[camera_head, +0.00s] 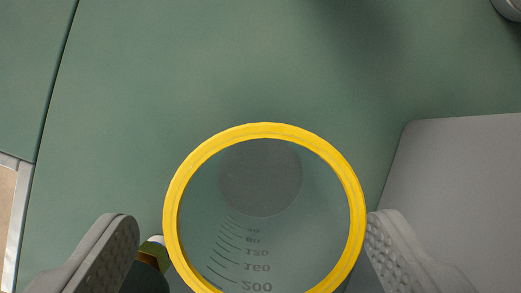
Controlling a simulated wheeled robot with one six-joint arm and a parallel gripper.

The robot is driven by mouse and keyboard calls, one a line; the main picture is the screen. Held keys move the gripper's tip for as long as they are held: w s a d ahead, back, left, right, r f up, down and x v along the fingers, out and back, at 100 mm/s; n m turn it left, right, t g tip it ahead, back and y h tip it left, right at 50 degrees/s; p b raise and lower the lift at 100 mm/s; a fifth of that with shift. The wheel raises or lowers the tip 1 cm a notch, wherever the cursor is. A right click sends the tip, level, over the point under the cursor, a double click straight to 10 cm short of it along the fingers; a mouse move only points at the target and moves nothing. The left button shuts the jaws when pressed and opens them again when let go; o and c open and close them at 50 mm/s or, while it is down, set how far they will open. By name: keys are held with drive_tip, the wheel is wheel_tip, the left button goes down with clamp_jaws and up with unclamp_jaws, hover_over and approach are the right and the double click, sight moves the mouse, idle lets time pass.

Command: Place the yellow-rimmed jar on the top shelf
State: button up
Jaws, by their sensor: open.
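The yellow-rimmed jar (272,131) is a clear vessel with a yellow ring rim and dark volume marks inside. I look down into it at the bottom centre of the view. It looks empty. My gripper (243,236) is open, with one grey ridged finger on each side of the jar. The right finger appears close to or against the rim; the left finger stands apart from it by a visible gap. The top shelf cannot be made out in this view.
A green surface (210,65) fills most of the view and is largely clear. A grey block or panel (465,175) lies at the right. A small dark-and-yellow item (153,252) shows between the left finger and the jar. A grey round object (511,8) is at the top right corner.

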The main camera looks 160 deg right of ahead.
sight(260, 142)
drive_tip(key=shift+d+x, duration=0.15)
drive_tip(key=shift+x, duration=1.25)
drive_tip(key=shift+d+x, duration=0.1)
drive_tip(key=shift+x, duration=1.3)
drive_tip(key=c, duration=1.2)
drive_tip(key=shift+o, duration=0.2)
